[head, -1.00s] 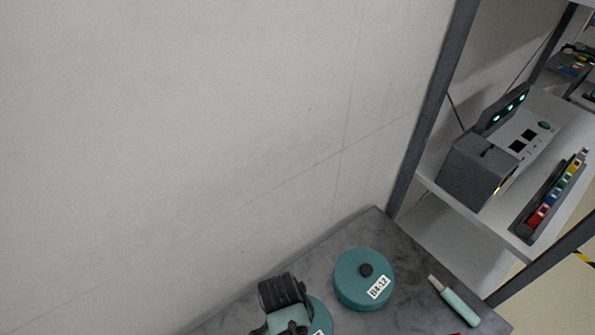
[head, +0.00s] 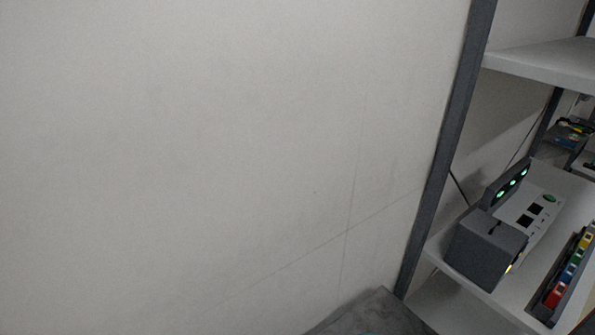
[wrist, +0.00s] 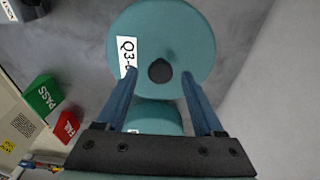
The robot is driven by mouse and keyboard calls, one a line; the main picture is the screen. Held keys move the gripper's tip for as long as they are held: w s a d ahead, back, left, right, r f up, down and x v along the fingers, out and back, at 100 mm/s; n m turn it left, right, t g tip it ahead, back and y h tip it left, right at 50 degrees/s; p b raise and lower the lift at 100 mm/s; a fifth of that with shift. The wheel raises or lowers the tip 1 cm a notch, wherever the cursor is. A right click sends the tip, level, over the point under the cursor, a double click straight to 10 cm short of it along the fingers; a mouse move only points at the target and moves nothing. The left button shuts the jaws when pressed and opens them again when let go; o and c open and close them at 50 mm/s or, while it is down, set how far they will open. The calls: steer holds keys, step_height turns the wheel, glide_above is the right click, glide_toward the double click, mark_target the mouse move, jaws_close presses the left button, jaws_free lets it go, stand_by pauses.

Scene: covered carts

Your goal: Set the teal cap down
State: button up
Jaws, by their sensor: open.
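In the wrist view a round teal cap (wrist: 185,35) with a dark central knob and a white label, partly readable as "Q3", lies on the grey surface. My gripper (wrist: 159,75) is open, its two blue fingers apart on either side of the knob, with tips overlapping the cap's near part in the picture. I cannot tell whether they touch it. Another teal shape (wrist: 155,115) shows between the fingers; what it is I cannot tell. In the head view my gripper is out of frame, and only a teal sliver shows at the bottom edge.
In the wrist view a green PASS block (wrist: 44,95) and a red FAIL block (wrist: 66,128) stand at left. The head view shows a corner of the grey top (head: 378,314), a pale wall (head: 200,150), and a shelf rack with a grey device (head: 484,248) at right.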

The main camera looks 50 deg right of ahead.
step_height(320, 180, up, 12)
steer(key=a, duration=0.1)
steer(key=shift+w+a+f, duration=0.15)
steer(key=shift+w+a, duration=0.05)
steer(key=shift+a, duration=0.2)
stand_by(0.4)
